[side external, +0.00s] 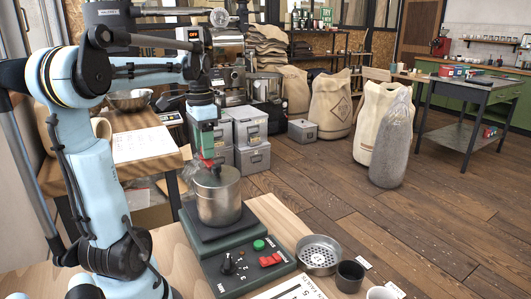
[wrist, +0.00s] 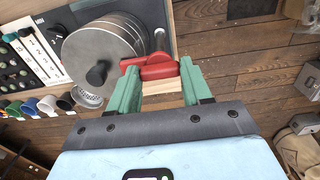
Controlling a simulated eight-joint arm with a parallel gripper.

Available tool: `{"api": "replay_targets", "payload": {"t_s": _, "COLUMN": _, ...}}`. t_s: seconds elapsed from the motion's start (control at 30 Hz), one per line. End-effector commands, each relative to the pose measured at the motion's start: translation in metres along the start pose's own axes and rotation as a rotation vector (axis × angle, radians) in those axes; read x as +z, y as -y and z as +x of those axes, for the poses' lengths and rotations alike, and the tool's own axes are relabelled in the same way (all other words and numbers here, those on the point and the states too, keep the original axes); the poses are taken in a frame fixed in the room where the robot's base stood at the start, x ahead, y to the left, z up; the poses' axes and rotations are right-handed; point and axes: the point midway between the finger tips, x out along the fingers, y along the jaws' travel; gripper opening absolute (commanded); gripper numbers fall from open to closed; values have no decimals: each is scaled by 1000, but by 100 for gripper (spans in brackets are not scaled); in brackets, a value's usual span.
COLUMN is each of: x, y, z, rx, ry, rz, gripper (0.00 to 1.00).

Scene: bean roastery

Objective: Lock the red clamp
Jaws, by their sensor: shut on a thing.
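The red clamp (wrist: 158,71) sits at the edge of a round metal canister (wrist: 82,48). My gripper (wrist: 158,78) has its two green fingers on either side of the clamp and is shut on it. In the side external view my gripper (side external: 207,150) points down over the canister (side external: 219,202), and only a little of the red clamp (side external: 206,163) shows. The canister stands upright on a dark plate of a green control base (side external: 240,262). The exact position of the clamp's lever is hard to tell.
The base carries a green button (side external: 258,244), a red switch (side external: 271,259) and a black knob (side external: 227,262). A perforated metal dish (side external: 319,251), a dark cup (side external: 350,275) and a white cup (side external: 381,293) stand to the right. Grey boxes (side external: 252,158) lie behind.

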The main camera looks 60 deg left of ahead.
Motion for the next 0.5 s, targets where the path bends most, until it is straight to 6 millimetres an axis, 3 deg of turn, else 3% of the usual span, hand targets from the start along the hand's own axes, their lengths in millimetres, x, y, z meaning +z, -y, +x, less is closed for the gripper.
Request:
{"api": "replay_targets", "payload": {"t_s": 0.47, "x": 0, "y": 0, "z": -1, "rx": 0, "ry": 0, "rz": 16, "gripper": 18}}
{"api": "replay_targets", "payload": {"t_s": 0.5, "x": 0, "y": 0, "z": -1, "rx": 0, "ry": 0, "rz": 16, "gripper": 53}}
